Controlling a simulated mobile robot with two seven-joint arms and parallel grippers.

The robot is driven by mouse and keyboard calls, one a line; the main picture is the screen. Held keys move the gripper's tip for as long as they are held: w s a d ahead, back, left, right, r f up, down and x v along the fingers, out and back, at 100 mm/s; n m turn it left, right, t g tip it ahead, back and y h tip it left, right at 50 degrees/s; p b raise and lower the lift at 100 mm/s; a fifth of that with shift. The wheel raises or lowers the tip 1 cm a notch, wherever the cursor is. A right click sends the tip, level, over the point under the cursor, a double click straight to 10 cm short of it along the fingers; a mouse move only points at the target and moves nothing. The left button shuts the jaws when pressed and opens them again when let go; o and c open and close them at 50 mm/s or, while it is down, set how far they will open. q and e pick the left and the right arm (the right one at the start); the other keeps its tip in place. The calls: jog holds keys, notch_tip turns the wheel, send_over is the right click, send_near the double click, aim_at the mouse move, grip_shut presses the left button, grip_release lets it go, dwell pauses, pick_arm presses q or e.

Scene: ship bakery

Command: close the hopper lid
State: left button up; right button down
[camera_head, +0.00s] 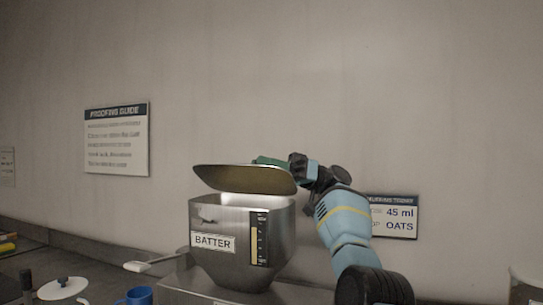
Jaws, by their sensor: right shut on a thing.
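The metal hopper (272,219), labelled BATTER, stands on the counter in the middle. Its lid (238,179) is open. The lid lies above the hopper's mouth, slightly tilted, with a gap showing the bright inside. A green part (272,161) shows at the lid's top back edge. My right gripper (291,165) is at the lid's right end by this green part and is shut on the lid; its fingertips are mostly hidden. My right arm reaches in from the lower right. My left gripper is not in view.
A handled tool (152,262) sticks out at the hopper's left. A white round lid with a knob (63,289) and a blue mug (138,297) are at the lower left. A wall sign (395,217) is behind my right arm.

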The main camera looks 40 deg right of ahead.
aim_at(263, 175)
jog(key=a+f+n+h, duration=0.1)
jog(key=s+a+f+n+g+h, duration=0.1)
jog(key=n, duration=0.1)
jog(key=shift+g+p, duration=0.3)
jog(key=shift+p, duration=0.05)
jog(key=shift+s+a+f+n+h, duration=0.15)
jog(key=shift+a+f+n+h, duration=0.05)
jog(key=shift+f+n+h, duration=0.2)
jog(key=shift+s+a+f+n+h, duration=0.15)
jog(key=shift+f+n+h, duration=0.15)
jog(key=shift+f+n, duration=0.15)
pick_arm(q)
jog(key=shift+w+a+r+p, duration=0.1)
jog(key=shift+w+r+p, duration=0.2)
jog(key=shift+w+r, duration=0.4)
pick_arm(e)
jog(key=shift+a+f+n+g+h, duration=0.2)
jog(key=shift+f+n+g+h, duration=0.25)
jog(key=shift+f, duration=0.2)
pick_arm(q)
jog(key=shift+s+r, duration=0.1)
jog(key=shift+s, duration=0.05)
pick_arm(e)
jog(key=shift+f, duration=0.1)
jog(key=c, duration=1.2)
grip_release()
jog(key=shift+c, duration=0.2)
jog(key=shift+t, duration=0.25)
